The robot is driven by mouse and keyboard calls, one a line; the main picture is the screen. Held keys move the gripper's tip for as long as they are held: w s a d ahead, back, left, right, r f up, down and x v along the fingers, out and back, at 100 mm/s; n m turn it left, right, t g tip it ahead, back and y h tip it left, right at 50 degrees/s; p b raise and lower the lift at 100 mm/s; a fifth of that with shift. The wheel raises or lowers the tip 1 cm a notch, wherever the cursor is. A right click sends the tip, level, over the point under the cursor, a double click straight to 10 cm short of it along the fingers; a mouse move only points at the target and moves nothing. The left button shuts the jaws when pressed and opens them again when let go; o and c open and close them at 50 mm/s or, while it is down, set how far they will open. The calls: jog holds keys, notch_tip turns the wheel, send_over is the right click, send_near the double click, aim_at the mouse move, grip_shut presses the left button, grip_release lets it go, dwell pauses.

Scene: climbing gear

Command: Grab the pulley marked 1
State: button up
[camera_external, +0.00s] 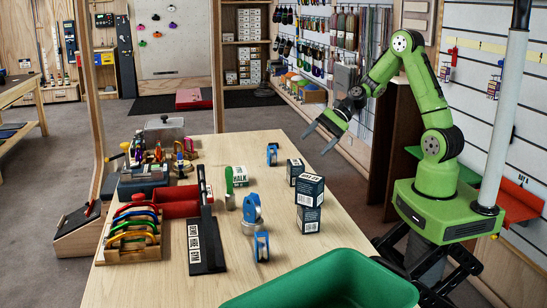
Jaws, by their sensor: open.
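Three blue pulleys are on the wooden table. One pulley (272,154) is toward the far right edge. A second pulley (252,208) is near the middle, raised on a grey round piece. A third pulley (261,246) stands in front of it, nearer the green bin. Any number on them is too small to read, so I cannot tell which is marked 1. My gripper (316,143) is open and empty, in the air by the table's far right edge. It is to the right of the far pulley and apart from it.
Dark-and-white boxes (309,203) stand right of the middle pulley. A green bin (350,262) is at the front. A black sign (207,252), a red tray (178,208) and a carabiner rack (128,250) fill the left. A green-handled brush (229,188) stands near the middle.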

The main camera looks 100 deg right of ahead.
aim_at(278, 164)
jog(key=s+d+f+m+t+h, duration=0.2)
jog(key=s+d+m+t+h, duration=0.15)
jog(key=d+m, duration=0.6)
jog(key=shift+n+y, duration=0.25)
jog(key=shift+y, duration=0.2)
jog(key=x, duration=0.5)
jog(key=b+x, duration=0.1)
jog(key=x, duration=0.4)
jog(key=d+x, duration=0.1)
jog(key=x, duration=0.4)
jog(key=shift+w+f+b, duration=0.15)
jog(key=shift+w+b, duration=0.15)
jog(key=shift+b, duration=0.1)
jog(key=shift+s, duration=0.1)
jog(key=shift+c, duration=1)
jog(key=c, duration=0.9)
